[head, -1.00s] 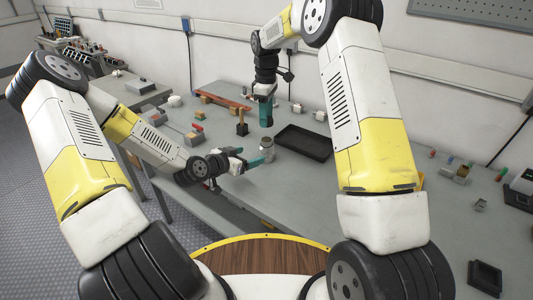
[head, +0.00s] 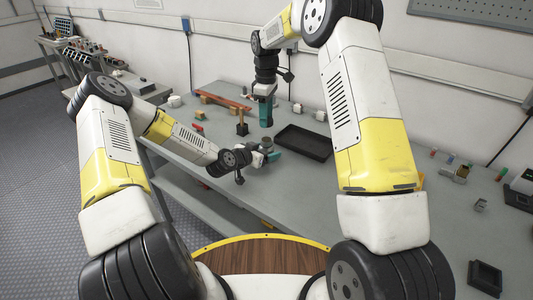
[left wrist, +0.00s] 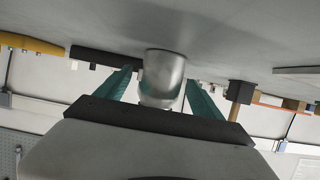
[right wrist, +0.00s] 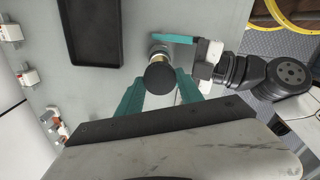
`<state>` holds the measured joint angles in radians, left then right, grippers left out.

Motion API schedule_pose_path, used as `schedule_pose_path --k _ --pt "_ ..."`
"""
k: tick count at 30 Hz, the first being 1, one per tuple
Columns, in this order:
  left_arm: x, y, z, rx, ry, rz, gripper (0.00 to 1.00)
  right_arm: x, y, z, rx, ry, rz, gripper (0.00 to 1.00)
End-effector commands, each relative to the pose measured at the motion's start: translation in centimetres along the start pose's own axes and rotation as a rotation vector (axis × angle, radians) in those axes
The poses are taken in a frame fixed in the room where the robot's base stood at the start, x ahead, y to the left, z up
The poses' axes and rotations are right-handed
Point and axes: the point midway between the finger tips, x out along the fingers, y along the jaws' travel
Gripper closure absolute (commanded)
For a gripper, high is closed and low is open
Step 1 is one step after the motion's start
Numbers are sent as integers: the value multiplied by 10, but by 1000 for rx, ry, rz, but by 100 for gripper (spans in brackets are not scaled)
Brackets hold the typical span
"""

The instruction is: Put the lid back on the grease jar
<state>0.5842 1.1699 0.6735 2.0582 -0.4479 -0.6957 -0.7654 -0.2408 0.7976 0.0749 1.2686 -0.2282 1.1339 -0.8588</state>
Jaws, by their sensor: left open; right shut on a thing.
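The grease jar (head: 267,143) is a grey metal cylinder on the bench, and it fills the middle of the left wrist view (left wrist: 163,75). My left gripper (head: 270,153) is open, with its teal fingers on either side of the jar; a firm touch is not visible. My right gripper (head: 266,113) points down above and behind the jar in the head view. In the right wrist view it is shut on the dark round lid (right wrist: 160,77). The lid is apart from the jar, whose rim (right wrist: 158,50) shows beyond it. In the head view the lid is not clearly visible.
A black tray (head: 303,142) lies right of the jar. Small parts lie at the bench's left and right. The bench front is clear.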

Motion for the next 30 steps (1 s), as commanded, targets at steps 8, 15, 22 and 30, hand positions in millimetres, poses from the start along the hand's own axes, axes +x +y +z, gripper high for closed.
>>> schedule_pose_path --k 8,15,22,30 --pt "6 0 0 0 0 0 23 0 0 0 0 0 0 100" --pt "6 0 0 0 0 0 44 0 0 0 0 0 0 100" --pt "6 0 0 0 0 0 89 0 0 0 0 0 0 100" --pt "6 0 0 0 0 0 100 5 0 0 0 -1 -1 100"
